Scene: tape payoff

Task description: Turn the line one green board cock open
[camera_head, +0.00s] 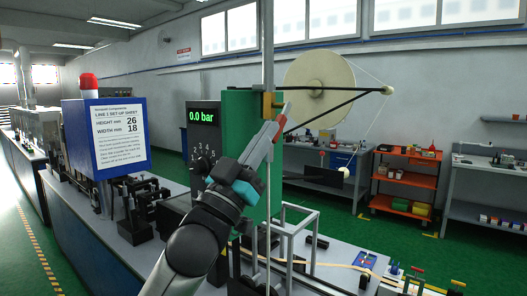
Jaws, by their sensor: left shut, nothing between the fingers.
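The green board (238,112) stands upright in the middle of the head view, beside a grey post. A small orange-brown fitting (267,106) shows at its right edge; I cannot tell whether this is the cock or which way any lever points. My left arm rises from the bottom across the board's lower part and hides some of it. My left gripper (284,113) is shut and empty, its tips close to the right of the fitting; I cannot tell whether they touch it. A dark panel (201,117) left of the board reads 0.0 bar. My right gripper is not in view.
A large cream reel (319,89) with a dark arm stands right behind the gripper. A blue box with a set-up sheet (121,137) and a red lamp (89,84) is at left. A thin-barred frame (294,222) stands on the bench below. An orange shelf cart (405,180) stands farther back.

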